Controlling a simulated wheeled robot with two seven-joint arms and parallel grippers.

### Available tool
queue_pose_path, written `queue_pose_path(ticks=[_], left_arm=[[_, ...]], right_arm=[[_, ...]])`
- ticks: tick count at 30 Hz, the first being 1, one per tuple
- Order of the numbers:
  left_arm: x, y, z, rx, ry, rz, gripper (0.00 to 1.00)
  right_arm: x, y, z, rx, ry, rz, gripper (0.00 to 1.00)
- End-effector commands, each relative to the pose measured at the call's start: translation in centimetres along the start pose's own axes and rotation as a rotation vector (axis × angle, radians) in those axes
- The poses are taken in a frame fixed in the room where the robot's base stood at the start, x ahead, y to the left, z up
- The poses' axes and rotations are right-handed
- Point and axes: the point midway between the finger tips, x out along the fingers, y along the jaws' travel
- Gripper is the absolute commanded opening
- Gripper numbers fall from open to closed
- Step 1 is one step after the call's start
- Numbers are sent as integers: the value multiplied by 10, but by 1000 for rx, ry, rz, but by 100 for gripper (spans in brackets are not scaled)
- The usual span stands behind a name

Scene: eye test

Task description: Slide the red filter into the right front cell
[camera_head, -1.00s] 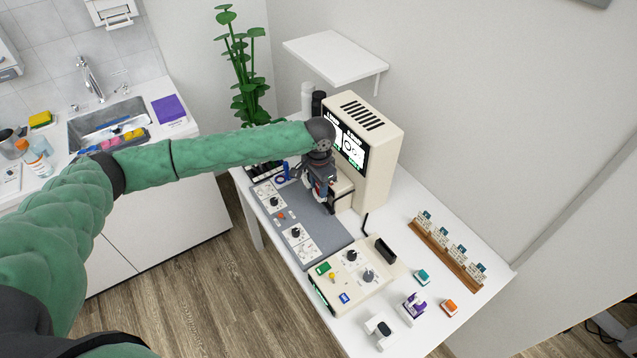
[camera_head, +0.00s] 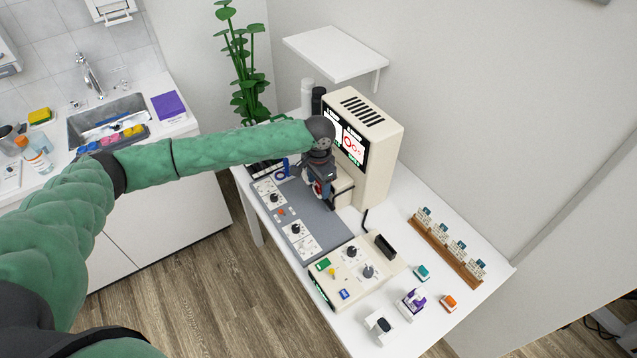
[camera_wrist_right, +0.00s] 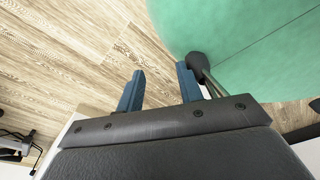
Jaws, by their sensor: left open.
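My left gripper (camera_head: 323,194) is open and points down in front of the cream instrument (camera_head: 378,160), close to its front ledge. A small red patch shows among its dark and blue parts; I cannot tell whether it is the red filter. I cannot make out the right front cell; the gripper and arm cover part of the instrument's front. The instrument's screen (camera_head: 352,146) shows red rings. In the right wrist view my right gripper (camera_wrist_right: 160,82) has its two blue fingers apart, with nothing between them, above wooden floor.
A grey mat (camera_head: 318,229) with white knob panels lies before the instrument. A cream control box (camera_head: 346,284), teal (camera_head: 421,272) and orange (camera_head: 449,301) blocks, a purple-and-white item (camera_head: 411,304) and a wooden rack (camera_head: 443,251) stand nearby. A white shelf (camera_head: 335,52) overhangs behind.

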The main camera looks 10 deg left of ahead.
Motion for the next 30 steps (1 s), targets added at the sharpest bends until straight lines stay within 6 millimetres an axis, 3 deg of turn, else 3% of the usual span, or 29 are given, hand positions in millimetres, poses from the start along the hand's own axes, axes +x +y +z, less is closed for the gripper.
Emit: queue_pose_path(ticks=[2,6,15,21,30], left_arm=[[-7,-1,-1,0,4,-1,58],[-23,-1,0,1,3,-2,58],[-65,-1,-1,0,3,-1,58],[-75,-1,-1,0,2,-1,58],[-76,-1,-1,0,2,-1,58]], right_arm=[[7,4,12,-2,-18,3,36],[4,21,-38,-6,27,18,36],[2,18,-76,-4,51,16,36],[0,17,-85,-3,56,16,36],[-1,17,-85,-3,56,16,36]])
